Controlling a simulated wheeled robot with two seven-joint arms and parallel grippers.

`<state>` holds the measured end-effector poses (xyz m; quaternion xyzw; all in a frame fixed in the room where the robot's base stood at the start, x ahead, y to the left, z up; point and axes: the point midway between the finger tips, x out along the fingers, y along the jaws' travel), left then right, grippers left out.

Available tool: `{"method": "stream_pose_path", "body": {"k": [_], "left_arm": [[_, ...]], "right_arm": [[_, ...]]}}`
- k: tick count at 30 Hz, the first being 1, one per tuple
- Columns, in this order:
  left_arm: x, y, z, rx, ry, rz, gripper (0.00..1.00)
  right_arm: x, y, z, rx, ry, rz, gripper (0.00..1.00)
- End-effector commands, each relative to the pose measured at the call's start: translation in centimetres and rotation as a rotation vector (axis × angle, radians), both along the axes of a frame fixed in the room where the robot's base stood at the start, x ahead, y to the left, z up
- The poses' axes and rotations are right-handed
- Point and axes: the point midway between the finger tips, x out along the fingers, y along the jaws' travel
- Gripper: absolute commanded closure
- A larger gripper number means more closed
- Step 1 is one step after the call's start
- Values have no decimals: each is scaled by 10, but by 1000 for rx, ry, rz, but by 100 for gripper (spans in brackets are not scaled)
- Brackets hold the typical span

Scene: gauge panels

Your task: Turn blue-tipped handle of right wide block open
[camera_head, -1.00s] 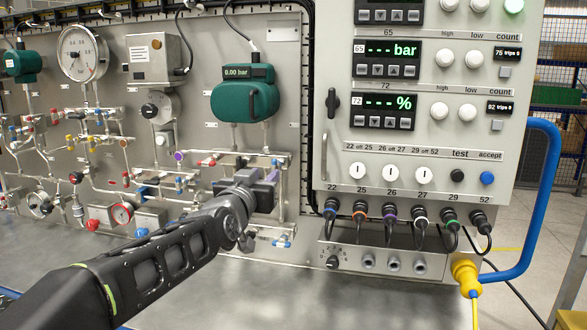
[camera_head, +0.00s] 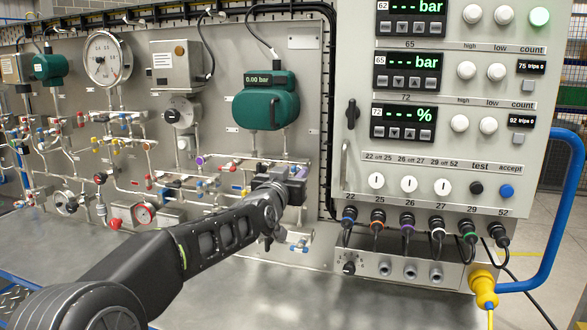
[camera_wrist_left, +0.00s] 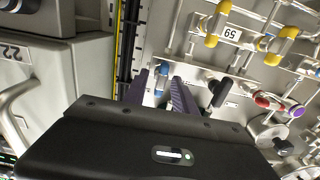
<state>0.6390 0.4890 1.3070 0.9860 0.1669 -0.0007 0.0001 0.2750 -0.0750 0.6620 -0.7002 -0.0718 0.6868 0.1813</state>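My left gripper (camera_head: 292,180) is in front of the pipework under the green transmitter (camera_head: 266,100) and hides part of the right block there. In the left wrist view, its two dark purple fingers (camera_wrist_left: 160,92) stand apart. A blue-tipped handle (camera_wrist_left: 161,74) shows in the gap between them; I cannot tell whether they touch it. Small blue tips (camera_head: 302,247) also show on a fitting below the gripper in the head view. My right gripper is in neither view.
The grey control cabinet (camera_head: 455,160) stands close on the right of my left gripper. A blue tube rail (camera_head: 572,200) curves beside it. Several valves and gauges, including a round gauge (camera_head: 107,58), fill the panel to the left. The bare metal bench (camera_head: 240,295) is clear in front.

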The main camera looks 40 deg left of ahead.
Motion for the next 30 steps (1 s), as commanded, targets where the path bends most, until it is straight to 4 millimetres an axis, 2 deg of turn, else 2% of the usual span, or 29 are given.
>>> {"method": "stream_pose_path", "body": {"k": [9,21,30], "left_arm": [[4,1,-1,0,0,0,67],[4,1,0,0,0,0,99],[4,1,0,0,0,0,100]], "right_arm": [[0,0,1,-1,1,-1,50],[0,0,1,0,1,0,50],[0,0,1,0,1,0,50]]}}
